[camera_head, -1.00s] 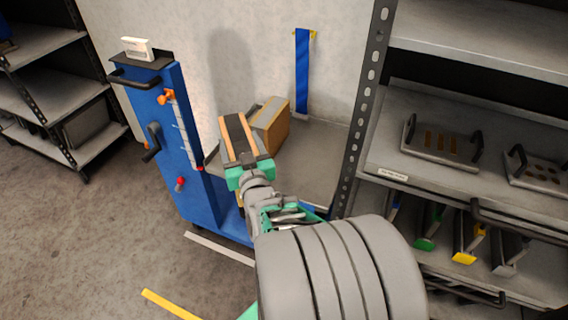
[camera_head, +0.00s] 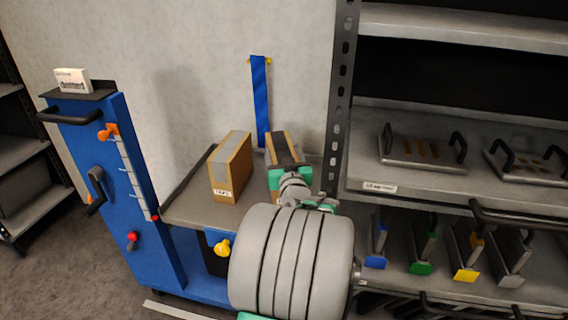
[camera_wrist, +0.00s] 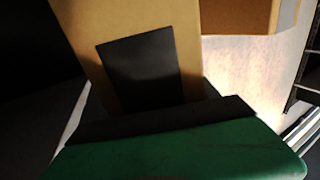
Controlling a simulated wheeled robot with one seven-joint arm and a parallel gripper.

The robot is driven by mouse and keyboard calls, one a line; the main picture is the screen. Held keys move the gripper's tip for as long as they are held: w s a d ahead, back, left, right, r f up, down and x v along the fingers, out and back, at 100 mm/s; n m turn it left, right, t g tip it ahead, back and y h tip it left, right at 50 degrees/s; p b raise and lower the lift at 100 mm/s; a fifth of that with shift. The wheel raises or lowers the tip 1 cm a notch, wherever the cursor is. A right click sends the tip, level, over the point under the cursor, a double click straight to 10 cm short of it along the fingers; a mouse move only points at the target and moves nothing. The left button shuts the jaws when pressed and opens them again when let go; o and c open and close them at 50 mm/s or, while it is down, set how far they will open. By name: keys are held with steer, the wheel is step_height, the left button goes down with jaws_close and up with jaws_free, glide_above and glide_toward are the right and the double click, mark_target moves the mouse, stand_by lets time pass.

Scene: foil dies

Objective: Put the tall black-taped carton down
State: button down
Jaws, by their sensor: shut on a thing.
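The tall tan carton with a black tape strip (camera_head: 278,145) is in my gripper (camera_head: 290,180), at the right end of the blue lift cart's grey platform (camera_head: 190,208). In the wrist view the black tape (camera_wrist: 140,72) runs down the carton's tan face (camera_wrist: 185,35), close against my gripper's dark pad and green finger (camera_wrist: 180,150). My gripper is shut on the carton. The carton looks about upright. My gripper and arm hide its lower part, so I cannot tell whether its base touches the platform.
A grey-taped carton (camera_head: 237,168) with a label stands on the platform just left of the held one, with a small gap. A blue strap (camera_head: 260,100) hangs on the wall behind. A metal rack (camera_head: 338,120) stands close on the right. The platform's left part is bare.

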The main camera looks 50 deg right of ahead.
steer(key=d, duration=0.1)
steer(key=w+d, duration=0.1)
steer(key=shift+w+d+r, duration=0.15)
steer(key=shift+w+d, duration=0.05)
steer(key=shift+d, duration=0.1)
steer(key=f, duration=0.1)
steer(key=f+b, duration=0.1)
steer(key=f, duration=0.1)
steer(key=shift+s+d+f, duration=0.15)
steer(key=shift+d+f, duration=0.05)
steer(key=shift+f+b, duration=0.2)
steer(key=shift+b, duration=0.25)
steer(key=shift+c, duration=1.2)
jaws_free()
